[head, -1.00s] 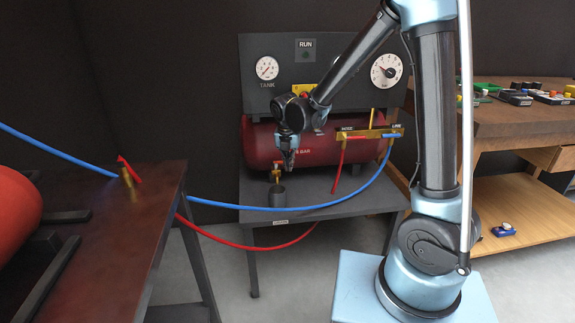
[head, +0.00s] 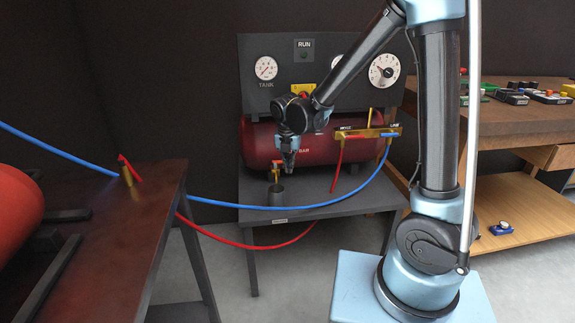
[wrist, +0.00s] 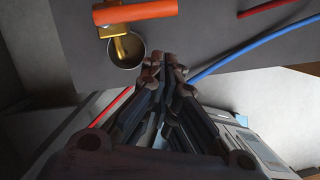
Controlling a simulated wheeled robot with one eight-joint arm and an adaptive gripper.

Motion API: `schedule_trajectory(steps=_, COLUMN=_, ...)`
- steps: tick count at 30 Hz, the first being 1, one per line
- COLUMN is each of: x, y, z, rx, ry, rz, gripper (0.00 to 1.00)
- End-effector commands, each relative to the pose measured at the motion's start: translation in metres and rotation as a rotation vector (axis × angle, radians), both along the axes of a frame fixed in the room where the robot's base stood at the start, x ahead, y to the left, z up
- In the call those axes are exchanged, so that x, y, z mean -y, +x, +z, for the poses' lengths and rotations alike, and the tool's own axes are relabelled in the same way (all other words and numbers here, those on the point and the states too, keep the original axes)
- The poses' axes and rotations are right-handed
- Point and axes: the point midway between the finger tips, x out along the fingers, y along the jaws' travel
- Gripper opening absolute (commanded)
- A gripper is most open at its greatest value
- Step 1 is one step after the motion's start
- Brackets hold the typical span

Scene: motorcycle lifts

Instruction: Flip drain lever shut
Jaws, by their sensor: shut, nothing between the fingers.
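The drain lever is a red-orange bar (wrist: 135,12) on a brass drain valve (wrist: 119,29) at the top of the wrist view. It lies crosswise to the brass spout. In the head view the lever (head: 277,162) is small, below the red tank's front. A grey cup (head: 276,195) stands under the spout; it also shows in the wrist view (wrist: 124,58). My gripper (head: 289,172) points down just right of the valve. In the wrist view its shut, empty fingertips (wrist: 166,63) are below and right of the lever, with a visible gap.
The tank (head: 330,145) sits on a grey bench (head: 320,192). Blue (head: 330,200) and red (head: 341,165) hoses run from a brass manifold (head: 368,133) at right. A dark table (head: 110,235) with another red tank stands at left.

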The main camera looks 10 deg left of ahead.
Motion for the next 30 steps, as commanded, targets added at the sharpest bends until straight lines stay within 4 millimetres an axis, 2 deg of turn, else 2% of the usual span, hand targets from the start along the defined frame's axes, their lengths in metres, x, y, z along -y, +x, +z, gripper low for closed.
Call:
schedule_trajectory(steps=2, x=0.008, y=-0.01, z=0.004, rx=0.0, ry=0.0, rz=-0.002, gripper=0.0)
schedule_trajectory(steps=18, x=0.011, y=-0.025, z=0.081, rx=0.0, ry=0.0, rz=0.001, gripper=0.0)
schedule_trajectory(steps=24, x=0.013, y=-0.028, z=0.096, rx=0.0, ry=0.0, rz=0.0, gripper=0.0)
schedule_trajectory(steps=30, x=0.014, y=-0.027, z=0.1, rx=0.0, ry=0.0, rz=-0.002, gripper=0.0)
